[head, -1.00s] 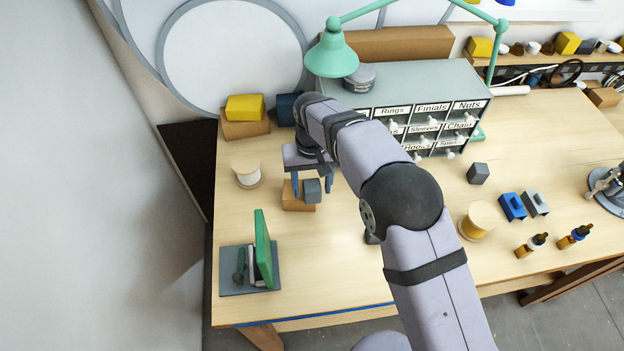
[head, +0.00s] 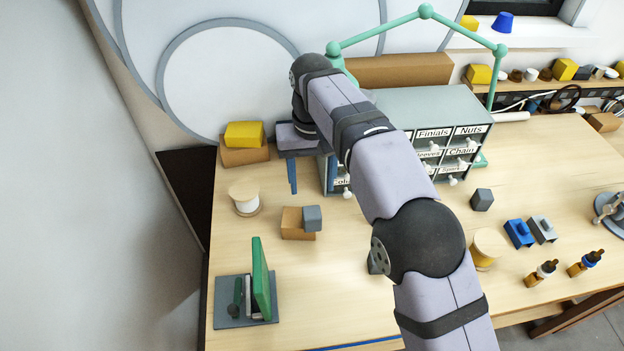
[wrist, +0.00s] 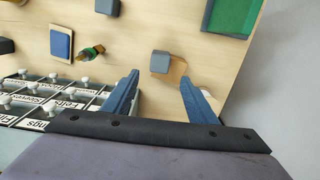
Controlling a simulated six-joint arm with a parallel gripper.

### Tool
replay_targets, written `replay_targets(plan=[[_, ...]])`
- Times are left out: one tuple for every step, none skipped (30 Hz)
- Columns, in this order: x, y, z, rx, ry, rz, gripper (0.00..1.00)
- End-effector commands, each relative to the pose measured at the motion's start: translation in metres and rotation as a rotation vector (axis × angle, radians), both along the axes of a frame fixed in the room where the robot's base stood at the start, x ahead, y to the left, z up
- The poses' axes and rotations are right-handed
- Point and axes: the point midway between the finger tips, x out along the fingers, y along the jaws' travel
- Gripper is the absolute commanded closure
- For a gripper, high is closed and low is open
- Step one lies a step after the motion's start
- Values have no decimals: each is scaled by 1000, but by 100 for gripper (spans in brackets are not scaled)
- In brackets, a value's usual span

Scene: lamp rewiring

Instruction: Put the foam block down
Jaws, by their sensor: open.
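The grey cube (head: 312,218), which I take for the foam block, sits at the right side of a small tan box (head: 291,226). It overlaps the box in the picture; I cannot tell whether it rests on it or beside it. In the wrist view the cube (wrist: 160,61) shows with a bit of the tan box (wrist: 178,70) behind it. My gripper (head: 312,188) is open and empty, above the cube and toward the drawer cabinet. Its two blue fingers (wrist: 159,77) are apart, with the cube beyond their tips.
The drawer cabinet (head: 440,105) stands right of my gripper. A pale spool (head: 245,198) is left of the cube, and a green panel on a grey base (head: 228,318) stands in front. Another grey cube (head: 481,199) lies right. Bare table surrounds the tan box.

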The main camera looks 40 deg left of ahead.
Motion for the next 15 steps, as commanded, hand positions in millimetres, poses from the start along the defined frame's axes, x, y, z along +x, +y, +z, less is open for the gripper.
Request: replay_targets(plan=[[0,0,1,1,-1,0,47],[0,0,2,1,-1,0,47],[0,0,2,1,-1,0,47],[0,0,3,0,0,0,47],[0,0,3,0,0,0,47],[0,0,3,0,0,0,47],[0,0,3,0,0,0,47],[1,-1,3,0,0,-2,47],[2,-2,3,0,0,-4,47],[4,-4,3,0,0,-8,47],[6,-7,3,0,0,-13,47],[10,-12,3,0,0,-22,47],[14,-18,3,-1,0,-32,47],[19,-24,3,0,0,-43,47],[26,-34,3,-1,0,-61,47]])
